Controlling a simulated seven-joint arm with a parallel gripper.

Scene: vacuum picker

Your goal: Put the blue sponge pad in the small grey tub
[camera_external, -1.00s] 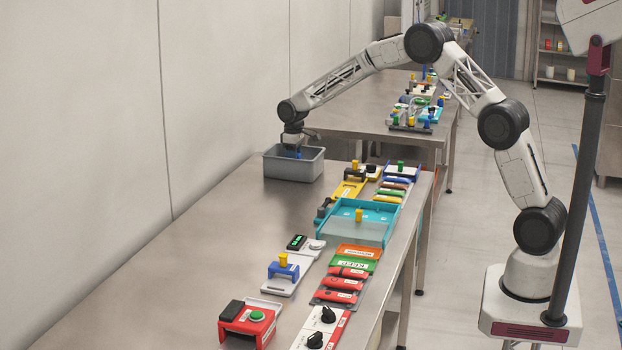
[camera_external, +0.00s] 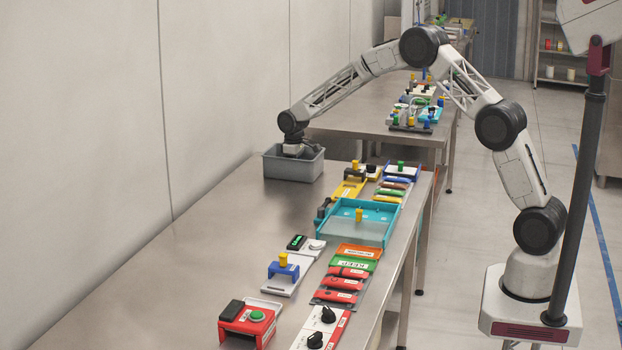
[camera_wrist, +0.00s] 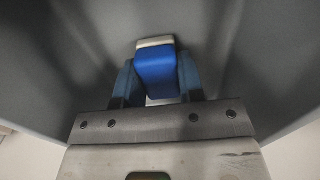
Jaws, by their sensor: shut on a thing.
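The small grey tub (camera_external: 293,168) stands at the far left end of the near table, against the wall side. My gripper (camera_external: 292,152) reaches down into the tub from above, and its fingers are hidden by the tub's walls in the external view. In the wrist view my gripper (camera_wrist: 157,82) is shut on the blue sponge pad (camera_wrist: 156,66), with one dark finger on each side of it. The pad has a pale edge at its far end. Grey tub walls (camera_wrist: 48,70) surround it. Whether the pad touches the tub floor I cannot tell.
A teal tray (camera_external: 357,229) stands right of the tub, nearer the camera. Yellow, red, green and blue fixtures line the table's right side, with a red box with a green button (camera_external: 248,320) in front. The table's left middle is bare. A second table stands behind.

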